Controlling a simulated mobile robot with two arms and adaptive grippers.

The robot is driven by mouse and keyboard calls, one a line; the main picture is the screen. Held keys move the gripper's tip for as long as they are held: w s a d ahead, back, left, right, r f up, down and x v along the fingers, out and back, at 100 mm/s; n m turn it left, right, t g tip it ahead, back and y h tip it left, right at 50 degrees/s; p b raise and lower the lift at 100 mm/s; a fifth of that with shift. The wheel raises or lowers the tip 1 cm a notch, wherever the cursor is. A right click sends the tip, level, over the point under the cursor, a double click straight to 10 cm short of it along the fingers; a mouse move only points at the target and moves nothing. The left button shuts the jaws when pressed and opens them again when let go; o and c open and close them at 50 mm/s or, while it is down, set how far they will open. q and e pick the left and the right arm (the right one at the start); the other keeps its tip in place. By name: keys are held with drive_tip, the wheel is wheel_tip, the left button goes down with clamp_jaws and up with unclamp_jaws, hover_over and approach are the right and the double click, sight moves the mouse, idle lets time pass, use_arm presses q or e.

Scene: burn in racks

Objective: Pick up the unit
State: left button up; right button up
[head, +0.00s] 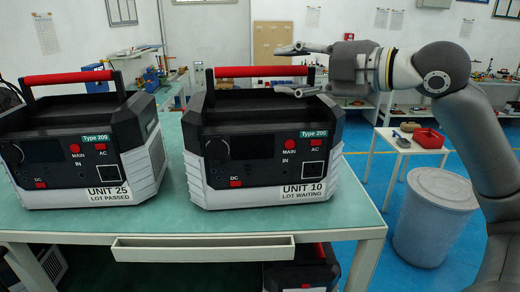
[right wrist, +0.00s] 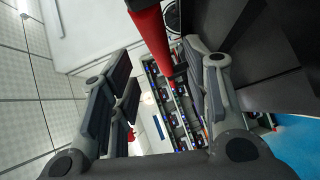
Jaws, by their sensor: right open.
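Unit 10 (head: 262,150), a black and white box labelled "LOT WAITING", stands upright on the green table. Its red handle (head: 240,72) runs across its top and also shows in the right wrist view (right wrist: 152,40). My right gripper (head: 284,71) comes in from the right at the handle's right part. It is open, with one finger above and one below the handle's level in the head view. In the right wrist view (right wrist: 160,82) the handle lies between the fingers toward their tips. No contact shows. Unit 25 (head: 85,155), labelled "LOT PASSED", stands to the left. My left gripper is not visible.
The green table (head: 180,222) has a shallow white tray (head: 203,248) at its front edge. Another unit (head: 300,272) sits below it.

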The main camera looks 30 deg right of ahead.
sight(259, 67)
drive_tip(key=shift+p+x, duration=0.35)
drive_tip(key=shift+x, duration=0.45)
drive_tip(key=shift+w+a, duration=0.25)
drive_tip(key=shift+w, duration=0.25)
drive_tip(key=p+x, duration=0.1)
drive_tip(key=p, duration=0.1)
drive_tip(key=p+x, duration=0.2)
drive_tip(key=shift+a, duration=0.45)
drive_tip(key=shift+p+x, duration=0.45)
drive_tip(key=shift+x, duration=0.35)
drive_tip(key=shift+f, duration=0.1)
drive_tip(key=shift+c, duration=0.4)
clamp_jaws()
drive_tip(key=shift+s+r, duration=0.1)
drive_tip(key=shift+r, duration=0.35)
